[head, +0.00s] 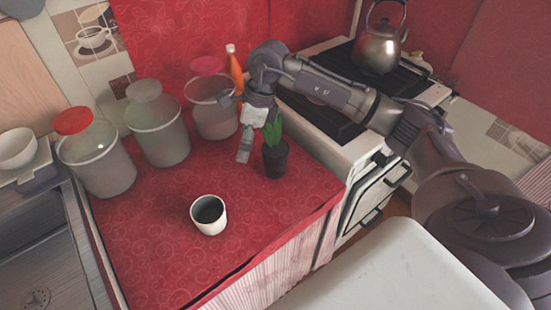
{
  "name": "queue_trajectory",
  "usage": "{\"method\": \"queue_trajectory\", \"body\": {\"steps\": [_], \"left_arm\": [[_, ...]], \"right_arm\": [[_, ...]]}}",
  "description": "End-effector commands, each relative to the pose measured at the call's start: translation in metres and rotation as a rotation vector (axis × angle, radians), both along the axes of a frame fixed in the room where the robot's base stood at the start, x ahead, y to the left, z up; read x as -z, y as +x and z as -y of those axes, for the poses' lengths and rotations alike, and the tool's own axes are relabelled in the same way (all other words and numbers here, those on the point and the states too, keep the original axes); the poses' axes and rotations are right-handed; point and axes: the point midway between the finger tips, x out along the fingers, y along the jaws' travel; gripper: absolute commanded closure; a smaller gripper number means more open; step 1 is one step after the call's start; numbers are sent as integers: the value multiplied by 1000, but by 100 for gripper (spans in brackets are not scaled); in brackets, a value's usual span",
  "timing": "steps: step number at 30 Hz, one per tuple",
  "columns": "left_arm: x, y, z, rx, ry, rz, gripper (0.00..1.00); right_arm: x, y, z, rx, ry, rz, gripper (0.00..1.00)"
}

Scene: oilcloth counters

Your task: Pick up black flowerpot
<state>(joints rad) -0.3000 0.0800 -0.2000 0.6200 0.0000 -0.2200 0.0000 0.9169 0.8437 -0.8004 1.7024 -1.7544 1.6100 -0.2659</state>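The black flowerpot (275,161) stands upright on the red oilcloth counter, near its right edge by the stove. A green spiky plant (273,128) grows from it. My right gripper (246,150) reaches in from the right and points down just left of the pot and plant. A light grey finger shows beside the pot, with a small gap between it and the pot. The rest of the fingers is not clear, so I cannot tell how far they are apart. My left gripper is not in view.
A white cup (208,214) with a dark inside stands nearer on the counter. Several clear lidded canisters, including a red-lidded one (97,165), and an orange bottle (235,70) line the back. The stove (330,125) with a kettle (378,50) is right.

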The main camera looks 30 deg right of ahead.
Motion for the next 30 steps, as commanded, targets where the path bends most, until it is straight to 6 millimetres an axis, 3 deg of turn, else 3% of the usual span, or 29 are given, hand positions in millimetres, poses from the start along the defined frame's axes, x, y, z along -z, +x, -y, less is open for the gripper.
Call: {"method": "queue_trajectory", "body": {"steps": [1, 3, 7, 11, 19, 30], "left_arm": [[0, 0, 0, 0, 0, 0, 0], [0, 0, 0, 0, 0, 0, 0], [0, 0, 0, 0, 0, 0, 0], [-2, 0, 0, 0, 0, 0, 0], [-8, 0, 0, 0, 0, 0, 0], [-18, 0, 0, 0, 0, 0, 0]], "right_arm": [[-6, 2, 29, 19, -97, -13, 0], [-13, 2, 59, 42, -202, -38, 0], [-19, -2, 88, 67, -301, -70, 0], [-5, -3, 92, 71, -318, -80, 0], [47, -3, 91, 70, -314, -79, 0], [81, -3, 87, 68, -312, -80, 0]]}}
